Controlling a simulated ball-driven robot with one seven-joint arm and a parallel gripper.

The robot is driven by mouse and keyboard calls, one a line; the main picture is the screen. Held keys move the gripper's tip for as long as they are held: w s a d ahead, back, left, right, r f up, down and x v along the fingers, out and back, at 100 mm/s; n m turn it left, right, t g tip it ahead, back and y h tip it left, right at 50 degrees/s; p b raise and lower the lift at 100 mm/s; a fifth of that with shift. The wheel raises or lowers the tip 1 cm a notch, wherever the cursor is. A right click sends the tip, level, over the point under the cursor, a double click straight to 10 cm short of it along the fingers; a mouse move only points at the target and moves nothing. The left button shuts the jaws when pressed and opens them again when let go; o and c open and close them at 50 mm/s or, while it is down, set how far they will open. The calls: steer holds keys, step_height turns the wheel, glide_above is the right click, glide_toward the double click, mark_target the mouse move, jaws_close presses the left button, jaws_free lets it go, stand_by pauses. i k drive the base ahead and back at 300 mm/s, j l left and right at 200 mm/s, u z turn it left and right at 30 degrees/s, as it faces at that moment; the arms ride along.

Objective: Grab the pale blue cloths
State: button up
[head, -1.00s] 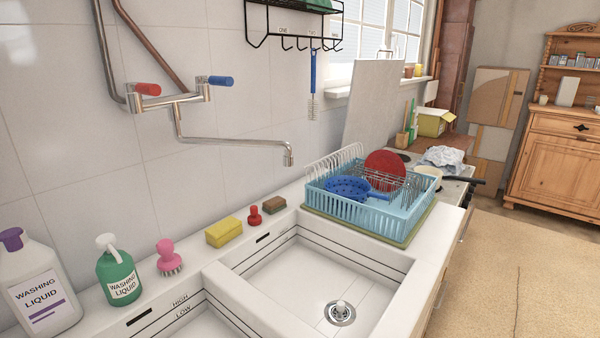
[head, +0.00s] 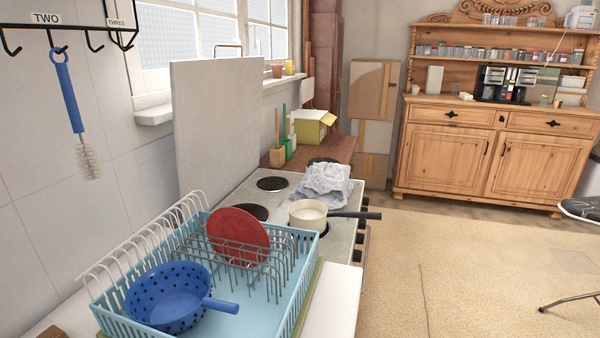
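The pale blue cloths (head: 323,186) lie in a crumpled, whitish-blue heap on the far right part of the stove top. They sit just behind a cream saucepan. I cannot tell how many cloths are in the heap. My gripper does not show in the head view.
The saucepan (head: 308,216) points its dark handle right, past the stove's (head: 262,198) front edge. A blue dish rack (head: 286,282) with a red plate (head: 238,234) and blue colander (head: 168,297) stands nearer. A wooden dresser (head: 440,150) stands at the back right. The floor (head: 450,270) between is mostly clear.

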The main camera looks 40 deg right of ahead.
mark_target(330, 184)
steer(key=i+l, duration=0.15)
steer(key=l, duration=0.35)
steer(key=i+l+u, duration=0.15)
steer(key=l, duration=0.85)
steer(key=i+l+u, duration=0.1)
steer(key=l, duration=0.45)
steer(key=i+l+u, duration=0.1)
steer(key=l, duration=0.45)
steer(key=i+j, duration=0.05)
